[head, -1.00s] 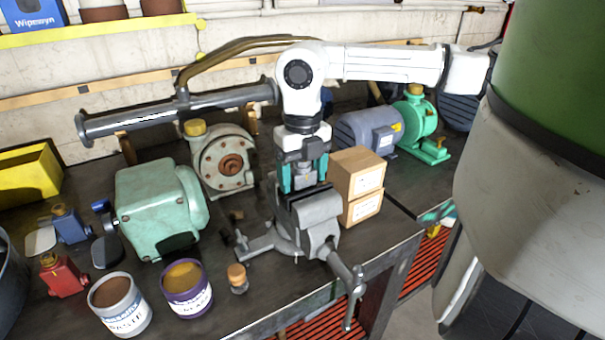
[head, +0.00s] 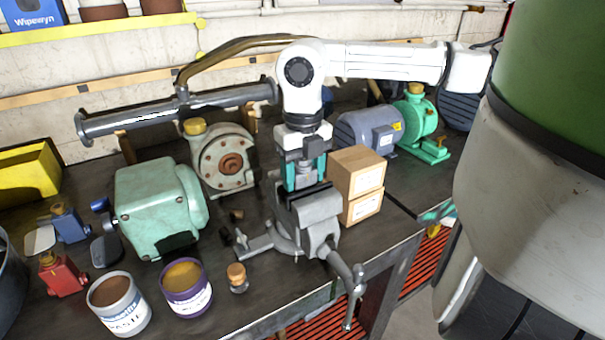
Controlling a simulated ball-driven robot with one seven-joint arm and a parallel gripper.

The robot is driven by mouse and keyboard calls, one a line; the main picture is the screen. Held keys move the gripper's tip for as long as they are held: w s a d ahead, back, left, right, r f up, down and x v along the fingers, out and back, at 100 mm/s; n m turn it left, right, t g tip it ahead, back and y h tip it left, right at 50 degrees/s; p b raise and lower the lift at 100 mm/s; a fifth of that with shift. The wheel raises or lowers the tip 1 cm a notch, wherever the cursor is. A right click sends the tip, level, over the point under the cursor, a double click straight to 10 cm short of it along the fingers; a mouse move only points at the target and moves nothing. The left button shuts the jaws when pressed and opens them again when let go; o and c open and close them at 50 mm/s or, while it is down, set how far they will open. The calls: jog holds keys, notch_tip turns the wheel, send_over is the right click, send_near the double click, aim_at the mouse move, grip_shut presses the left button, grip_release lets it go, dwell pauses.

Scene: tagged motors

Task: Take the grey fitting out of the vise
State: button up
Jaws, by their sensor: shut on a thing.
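The grey vise (head: 318,212) stands at the front edge of the dark workbench, its jaws facing up. My gripper (head: 304,184) points straight down over the vise, with its teal fingertips close to the jaws. It is shut on the grey fitting (head: 305,172), a small piece showing between the two fingers. The lower end of the fitting is hidden at the jaws, so I cannot tell whether it is still between them.
Two stacked cardboard boxes (head: 357,172) stand close to the right of my gripper. A green gearbox (head: 150,208) and a round flanged pump (head: 222,160) are to the left. Two open cans (head: 120,303) and a small corked jar (head: 237,277) stand at the front.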

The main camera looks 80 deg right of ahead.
jog(key=shift+a+r, duration=0.1)
dwell(0.4)
jog(key=shift+r+p, duration=2.1)
jog(key=shift+r, duration=2.9)
jog(key=shift+r, duration=0.1)
